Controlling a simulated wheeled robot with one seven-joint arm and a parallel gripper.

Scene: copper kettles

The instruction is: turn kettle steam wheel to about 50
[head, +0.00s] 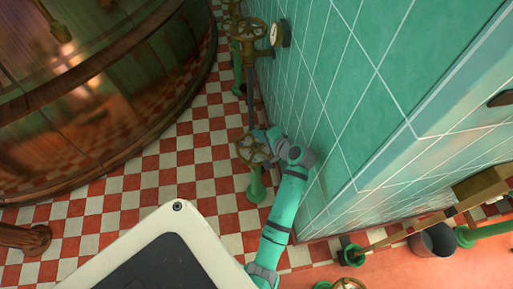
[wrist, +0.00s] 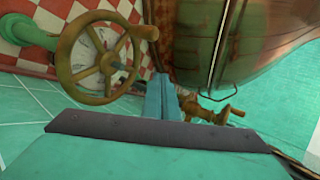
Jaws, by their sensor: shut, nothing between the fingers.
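A brass spoked handwheel (head: 252,152) stands on a green pipe beside the teal tiled wall in the head view. The wrist view shows a like wheel (wrist: 106,63) on the left, with a knob on its rim. My gripper (head: 259,134) is at the wheel's far right edge in the head view. Its fingers (wrist: 161,98) are together and empty, to the right of the wheel in the wrist view. I cannot tell whether they touch the rim. A second brass wheel (head: 248,30) stands farther along the wall. No scale reading is legible.
A large copper kettle (head: 95,90) fills the left, also seen in the wrist view (wrist: 228,40). A round gauge (head: 278,34) is by the far wheel. The tiled wall (head: 345,90) rises close on the right. Checkered floor (head: 150,165) lies clear between kettle and wheel.

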